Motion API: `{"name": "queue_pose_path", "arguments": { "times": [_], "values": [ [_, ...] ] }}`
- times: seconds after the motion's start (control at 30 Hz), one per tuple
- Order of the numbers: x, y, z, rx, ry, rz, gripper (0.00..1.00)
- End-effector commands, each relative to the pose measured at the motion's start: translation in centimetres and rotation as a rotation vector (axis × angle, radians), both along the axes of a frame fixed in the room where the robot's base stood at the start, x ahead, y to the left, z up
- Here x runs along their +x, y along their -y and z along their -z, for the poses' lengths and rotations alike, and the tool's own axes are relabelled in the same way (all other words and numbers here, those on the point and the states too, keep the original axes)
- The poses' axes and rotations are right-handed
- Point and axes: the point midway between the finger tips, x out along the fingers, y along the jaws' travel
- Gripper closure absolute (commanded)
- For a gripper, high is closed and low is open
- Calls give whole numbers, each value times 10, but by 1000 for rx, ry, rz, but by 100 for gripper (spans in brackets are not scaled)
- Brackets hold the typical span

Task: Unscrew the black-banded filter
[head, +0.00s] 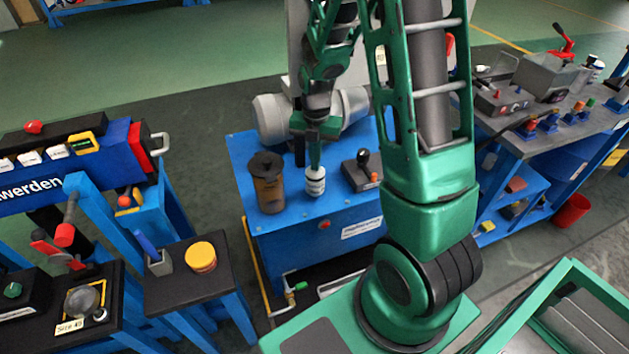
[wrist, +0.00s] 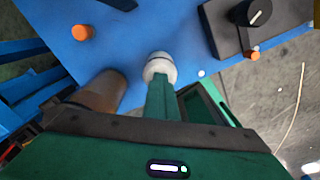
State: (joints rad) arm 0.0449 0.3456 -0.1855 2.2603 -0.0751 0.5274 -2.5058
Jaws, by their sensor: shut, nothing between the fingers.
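The black-banded filter (head: 315,184) is a small white upright cylinder with dark bands on top of the blue bench (head: 245,150). It also shows in the wrist view (wrist: 160,64), straight beyond my fingers and partly covered by them. My gripper (head: 315,160) points down right over the filter's top. Its green fingers (wrist: 160,90) are shut together with nothing between them. Whether the tips touch the filter's top or are just above it, I cannot tell.
A brown canister with a black lid (head: 268,188) stands close left of the filter. A black lever box (head: 361,172) stands close to its right. A grey motor-like cylinder (head: 270,118) is behind. An orange knob (wrist: 82,32) is on the bench.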

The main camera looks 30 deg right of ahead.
Motion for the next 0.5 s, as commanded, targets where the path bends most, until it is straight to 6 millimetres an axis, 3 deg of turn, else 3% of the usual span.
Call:
{"name": "queue_pose_path", "arguments": {
  "times": [0.2, 0.5],
  "values": [
    [0, 0, 0, 0, 0, -208, 100],
    [0, 0, 0, 0, 0, -251, 100]
  ]
}}
